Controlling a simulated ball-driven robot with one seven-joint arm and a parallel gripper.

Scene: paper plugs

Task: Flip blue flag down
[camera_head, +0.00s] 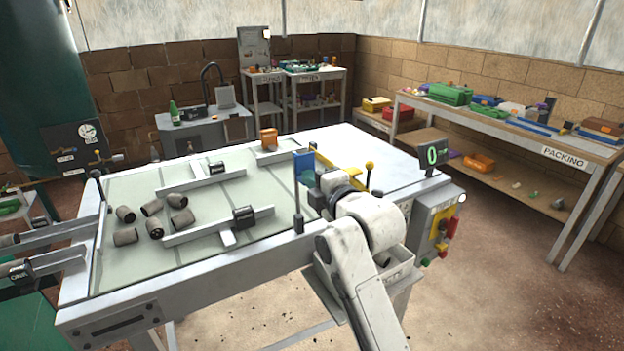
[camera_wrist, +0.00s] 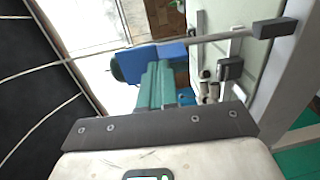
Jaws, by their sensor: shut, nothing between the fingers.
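The blue flag (camera_head: 304,168) is raised at the top of a thin upright post (camera_head: 298,208) at the table's near right side. In the wrist view, the flag (camera_wrist: 172,50) lies just past my fingertips, partly hidden by them, and its grey post (camera_wrist: 225,37) runs off to the right. My gripper (camera_wrist: 160,66) has teal fingers, shut and empty, pointing at the flag. I cannot tell whether they touch it. In the head view, my wrist and arm mostly hide my fingers, just right of the flag.
Several dark plugs (camera_head: 154,228) lie on the pale table top (camera_head: 130,262) at left. Low grey barriers (camera_head: 190,233) cross it. An orange block (camera_head: 268,139) sits at the back.

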